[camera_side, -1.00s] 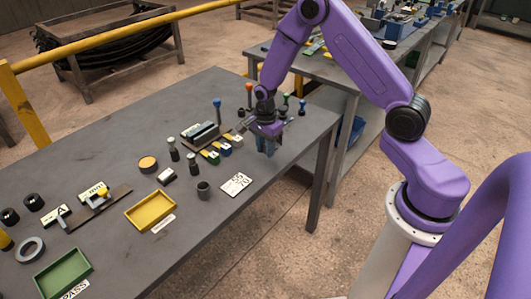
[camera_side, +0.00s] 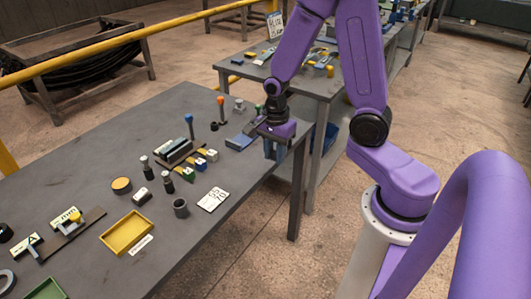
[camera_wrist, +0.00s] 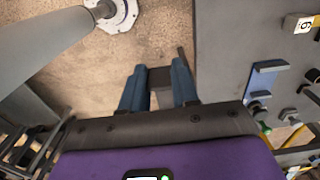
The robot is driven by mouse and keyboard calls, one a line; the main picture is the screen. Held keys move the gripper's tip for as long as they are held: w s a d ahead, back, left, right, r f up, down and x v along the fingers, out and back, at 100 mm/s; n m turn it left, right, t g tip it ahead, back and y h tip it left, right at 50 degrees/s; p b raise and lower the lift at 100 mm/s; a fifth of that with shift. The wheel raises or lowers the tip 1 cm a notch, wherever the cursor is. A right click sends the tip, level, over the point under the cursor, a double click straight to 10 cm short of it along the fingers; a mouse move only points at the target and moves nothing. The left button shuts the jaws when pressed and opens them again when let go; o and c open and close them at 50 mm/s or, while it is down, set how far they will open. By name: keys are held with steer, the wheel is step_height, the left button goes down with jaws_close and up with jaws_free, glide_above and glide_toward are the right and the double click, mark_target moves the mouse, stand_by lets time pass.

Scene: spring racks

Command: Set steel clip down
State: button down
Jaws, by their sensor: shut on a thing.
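A thin rod sticks out beside the right finger. In the side view the held piece is too small and covered by the fingers to make out. The grey table (camera_side: 85,140) shows along the right of the wrist view.
A blue bracket (camera_side: 240,142) lies close to the left of my gripper, with orange-topped (camera_side: 221,108) and blue-topped posts (camera_side: 189,125) beyond. A yellow tray (camera_side: 127,233), a dark cup (camera_side: 180,208) and a white number card (camera_side: 213,199) lie nearer. The table's right front edge is clear.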

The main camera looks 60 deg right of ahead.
steer(key=shift+s+a+r+n, duration=0.1)
steer(key=shift+s+n, duration=0.05)
steer(key=shift+n, duration=0.25)
steer(key=n, duration=0.2)
steer(key=shift+w+a+n, duration=0.2)
steer(key=shift+w+n, duration=0.1)
steer(key=shift+w, duration=0.1)
steer(key=w+a+n, duration=0.1)
steer(key=n, duration=0.4)
steer(key=w+n, duration=0.1)
steer(key=n, duration=0.3)
steer(key=w+a+n, duration=0.1)
steer(key=w+n, duration=0.1)
steer(key=n, duration=0.3)
steer(key=shift+a+r+n, duration=0.3)
steer(key=shift+r, duration=0.05)
